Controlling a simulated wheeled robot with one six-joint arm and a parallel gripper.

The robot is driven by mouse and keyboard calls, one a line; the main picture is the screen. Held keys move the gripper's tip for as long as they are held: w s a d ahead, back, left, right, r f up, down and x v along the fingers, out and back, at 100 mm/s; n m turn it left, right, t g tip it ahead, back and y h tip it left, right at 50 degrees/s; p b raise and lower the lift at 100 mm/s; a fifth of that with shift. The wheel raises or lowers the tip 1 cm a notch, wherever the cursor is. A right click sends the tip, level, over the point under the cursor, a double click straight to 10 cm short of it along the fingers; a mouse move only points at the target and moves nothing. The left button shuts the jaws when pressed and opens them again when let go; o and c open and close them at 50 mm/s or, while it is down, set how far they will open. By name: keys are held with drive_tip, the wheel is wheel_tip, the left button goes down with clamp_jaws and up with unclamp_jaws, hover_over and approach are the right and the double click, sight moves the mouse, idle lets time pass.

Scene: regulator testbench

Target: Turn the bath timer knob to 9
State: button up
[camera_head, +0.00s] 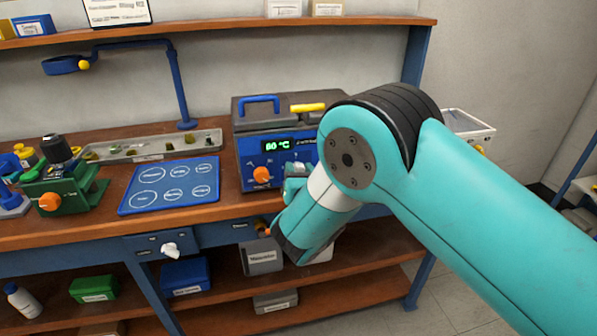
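The bath (242,152) is a blue box with a dark lid, standing at the back of the bench with a lit display reading about 60 °C. An orange knob (262,175) shows on the left of its front panel, with its pointer too small to read. The right part of the panel is hidden behind my arm, and I see no timer knob. My gripper (296,172) is partly visible close to the panel, right of the orange knob. Its fingers are too small and covered to tell whether they are open or touching anything.
A blue mat (171,186) with white circles lies left of the bath. A green fixture (62,190) with an orange knob stands at far left. A metal tray (150,147) lies behind the mat. A white bin (467,125) is at right. A shelf (230,26) runs above the bench.

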drive_tip(key=shift+c, duration=1)
